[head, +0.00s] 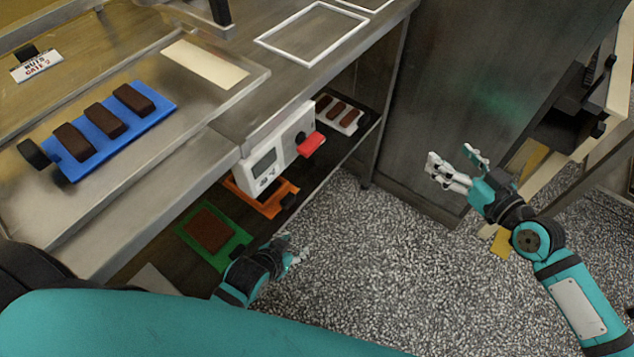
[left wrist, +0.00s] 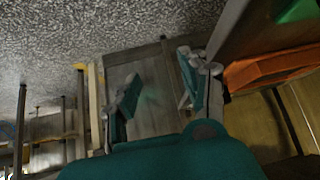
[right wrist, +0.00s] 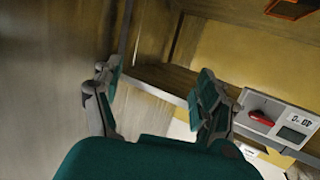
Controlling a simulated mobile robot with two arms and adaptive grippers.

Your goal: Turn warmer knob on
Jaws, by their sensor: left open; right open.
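The warmer's white control box (head: 270,158) is mounted on the front of the steel counter, with a grey display and a red knob (head: 311,145) sticking out at its right end. The box (right wrist: 256,101) and its red knob (right wrist: 261,118) also show at the right of the right wrist view. My right gripper (head: 455,160) is open and empty, out over the floor to the right of the box and apart from it. My left gripper (head: 292,254) is low, below the box near the shelf's edge. In the left wrist view its fingers (left wrist: 160,84) are spread and empty.
A blue tray (head: 155,118) with several brown bars lies on the counter (head: 235,120). Under it, a shelf holds an orange tray (head: 275,208), a green tray (head: 238,240) and a white tray (head: 351,127) of bars. A steel cabinet (head: 450,90) stands behind. Speckled floor (head: 350,260) is free.

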